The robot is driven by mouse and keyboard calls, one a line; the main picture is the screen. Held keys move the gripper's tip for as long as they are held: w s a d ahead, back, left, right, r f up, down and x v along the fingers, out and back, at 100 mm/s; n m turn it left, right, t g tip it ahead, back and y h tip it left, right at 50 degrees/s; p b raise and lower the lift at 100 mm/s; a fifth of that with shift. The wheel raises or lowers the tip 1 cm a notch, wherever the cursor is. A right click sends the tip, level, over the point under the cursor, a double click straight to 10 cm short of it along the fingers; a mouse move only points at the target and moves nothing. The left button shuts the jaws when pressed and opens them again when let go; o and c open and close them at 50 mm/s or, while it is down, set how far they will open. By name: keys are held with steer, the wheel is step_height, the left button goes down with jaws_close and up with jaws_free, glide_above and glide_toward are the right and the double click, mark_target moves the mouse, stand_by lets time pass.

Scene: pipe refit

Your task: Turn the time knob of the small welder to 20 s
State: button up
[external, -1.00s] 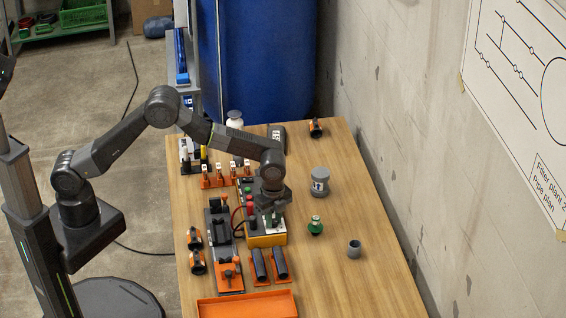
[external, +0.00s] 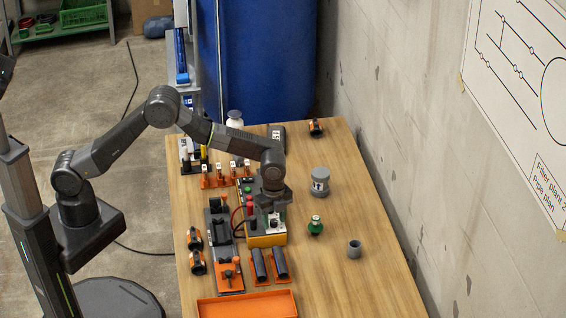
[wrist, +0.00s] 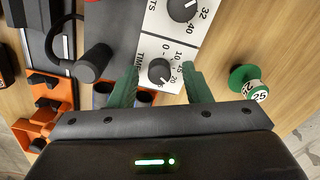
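The small welder (external: 266,240) is a yellow-based box on the table under my gripper, which hides part of it in the external view. Its white panel shows in the wrist view (wrist: 182,40). The dark time knob (wrist: 160,71) sits beside the word TIME, with scale numbers around it. Its pointer setting is too small to read surely. My gripper (wrist: 161,78) is open, its green fingers on the left and right of the time knob. I cannot tell whether they touch it. In the external view my gripper (external: 270,207) points down over the welder.
A second knob (wrist: 182,8), numbered 32 and 40, is above the time knob. A green fitting marked 25 (wrist: 250,84) stands to the right. An orange tray (external: 247,305) is at the near edge; the table's right side is mostly clear.

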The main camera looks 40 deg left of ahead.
mark_target(274, 221)
step_height(274, 221, up, 14)
steer(key=shift+b, duration=0.4)
steer(key=shift+f, duration=0.15)
step_height(274, 221, down, 14)
steer(key=shift+r+p, duration=0.1)
steer(key=shift+p, duration=0.35)
stand_by(0.5)
